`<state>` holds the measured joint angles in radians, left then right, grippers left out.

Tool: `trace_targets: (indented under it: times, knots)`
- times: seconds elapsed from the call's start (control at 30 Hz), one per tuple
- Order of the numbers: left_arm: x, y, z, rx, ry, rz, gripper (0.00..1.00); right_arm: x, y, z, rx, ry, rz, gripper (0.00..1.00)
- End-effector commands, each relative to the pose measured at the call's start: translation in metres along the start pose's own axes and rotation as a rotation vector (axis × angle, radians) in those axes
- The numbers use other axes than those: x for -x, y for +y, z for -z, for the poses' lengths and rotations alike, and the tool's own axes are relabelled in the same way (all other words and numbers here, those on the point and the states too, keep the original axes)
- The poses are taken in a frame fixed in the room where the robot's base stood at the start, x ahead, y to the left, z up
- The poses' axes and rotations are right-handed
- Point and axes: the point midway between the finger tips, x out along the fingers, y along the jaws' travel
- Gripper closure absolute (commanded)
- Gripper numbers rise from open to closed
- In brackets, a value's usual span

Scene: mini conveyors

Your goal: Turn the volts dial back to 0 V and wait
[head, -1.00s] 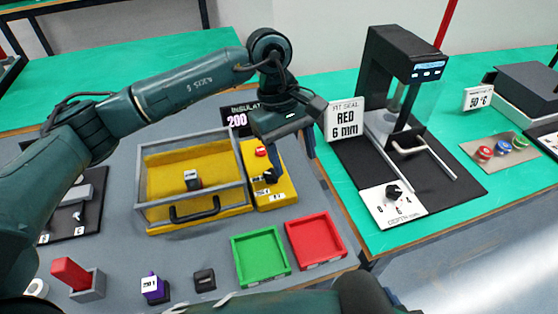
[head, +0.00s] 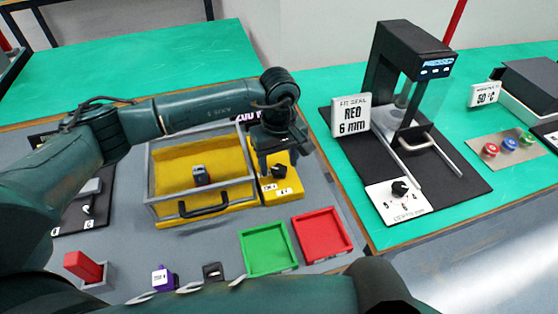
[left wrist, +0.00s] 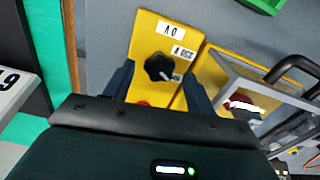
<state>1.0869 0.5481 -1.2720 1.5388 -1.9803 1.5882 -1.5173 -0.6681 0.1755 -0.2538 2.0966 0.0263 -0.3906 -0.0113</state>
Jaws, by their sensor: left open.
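The volts dial is a black round knob (head: 280,171) on a yellow panel (head: 270,189) beside the glass-walled box. In the left wrist view the knob (left wrist: 158,67) has a white pointer mark toward the lower right, near a partly hidden label. The 0 V label (left wrist: 170,28) and a 250 V label (left wrist: 183,52) are readable. My left gripper (head: 281,158) is open above the panel, its fingers on either side of the knob with visible gaps. I cannot tell how far above the knob its tips are. My right gripper is not in view.
A clear-walled yellow box (head: 158,208) with a black handle stands left of the panel. A red button (left wrist: 143,103) is partly hidden near the knob. Green (head: 266,271) and red (head: 322,256) trays lie in front. A black press (head: 385,60) stands right.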

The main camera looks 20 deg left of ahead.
Motion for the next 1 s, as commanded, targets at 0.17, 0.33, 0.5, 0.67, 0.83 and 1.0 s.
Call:
trace_targets:
  times: [0.17, 0.33, 0.5, 0.67, 0.83, 1.0]
  knots:
    - [-0.0103, 0.0, -0.0003, 0.0, -0.001, -0.001, 0.44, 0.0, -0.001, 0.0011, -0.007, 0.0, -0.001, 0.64]
    - [-0.0115, 0.0, -0.0002, 0.0, 0.0, -0.001, 0.44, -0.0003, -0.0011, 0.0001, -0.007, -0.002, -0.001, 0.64]
    - [-0.0111, 0.0, -0.0002, 0.0, 0.0, -0.001, 0.51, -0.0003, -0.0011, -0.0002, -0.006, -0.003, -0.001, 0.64]
    - [-0.0109, 0.0001, -0.0003, 0.0, 0.0, -0.001, 0.64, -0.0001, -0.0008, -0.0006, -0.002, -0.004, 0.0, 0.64]
    - [-0.0108, 0.0, -0.0002, 0.0, 0.0, -0.001, 0.78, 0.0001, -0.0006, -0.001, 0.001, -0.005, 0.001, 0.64]
    - [-0.0107, 0.0, -0.0002, 0.001, -0.001, -0.001, 0.89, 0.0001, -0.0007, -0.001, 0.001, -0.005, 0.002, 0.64]
